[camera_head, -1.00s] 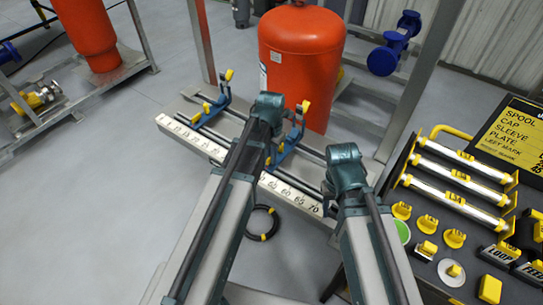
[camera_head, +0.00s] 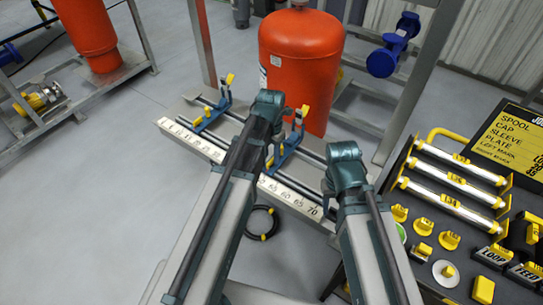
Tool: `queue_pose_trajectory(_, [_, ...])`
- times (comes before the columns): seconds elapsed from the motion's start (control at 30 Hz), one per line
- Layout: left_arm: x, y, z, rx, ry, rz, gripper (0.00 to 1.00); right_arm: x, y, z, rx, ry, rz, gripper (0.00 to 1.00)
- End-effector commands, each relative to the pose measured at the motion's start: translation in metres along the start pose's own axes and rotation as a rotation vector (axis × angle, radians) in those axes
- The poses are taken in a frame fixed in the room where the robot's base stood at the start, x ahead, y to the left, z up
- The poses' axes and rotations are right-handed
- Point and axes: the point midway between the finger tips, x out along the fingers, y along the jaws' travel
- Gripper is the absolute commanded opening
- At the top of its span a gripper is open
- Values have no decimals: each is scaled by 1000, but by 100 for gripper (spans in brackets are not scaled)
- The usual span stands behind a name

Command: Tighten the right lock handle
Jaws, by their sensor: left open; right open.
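The right clamp (camera_head: 285,148) is a blue bracket on the numbered rail fixture (camera_head: 293,197). A yellow-tipped lock handle (camera_head: 305,108) stands up at its far end, and its near part is partly hidden by my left arm. The left clamp (camera_head: 212,113) is a similar blue bracket with a yellow-tipped handle (camera_head: 230,79). My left arm reaches over the rail beside the right clamp. My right arm ends over the rail's right end. The fingers of both grippers are hidden behind my own arm links, so I cannot see them touching anything.
A red tank (camera_head: 299,62) stands just behind the rail. At right, a dark bench (camera_head: 432,225) holds silver spools (camera_head: 455,183), yellow caps (camera_head: 449,241) and a sign (camera_head: 508,137). A black hose coil (camera_head: 263,223) lies on the floor.

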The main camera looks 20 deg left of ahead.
Motion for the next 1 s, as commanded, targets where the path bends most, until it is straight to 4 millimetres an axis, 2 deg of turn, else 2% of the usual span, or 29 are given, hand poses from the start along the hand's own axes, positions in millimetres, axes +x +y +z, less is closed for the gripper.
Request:
queue_pose_trajectory(0.03, [-8, 0, 0, 0, 0, 0, 41, -8, 1, 0, 0, 0, 0, 50])
queue_pose_trajectory(0.5, [-42, 0, 0, 0, 0, 0, 41, -42, 4, 2, 0, 0, 0, 50])
queue_pose_trajectory(0.83, [-42, 0, 0, 5, 0, 0, 41, -41, 4, 2, 0, 0, 0, 50])
queue_pose_trajectory(1.0, [-45, 0, 0, 163, 0, 0, 41, -44, 4, 3, 0, 0, 0, 50])
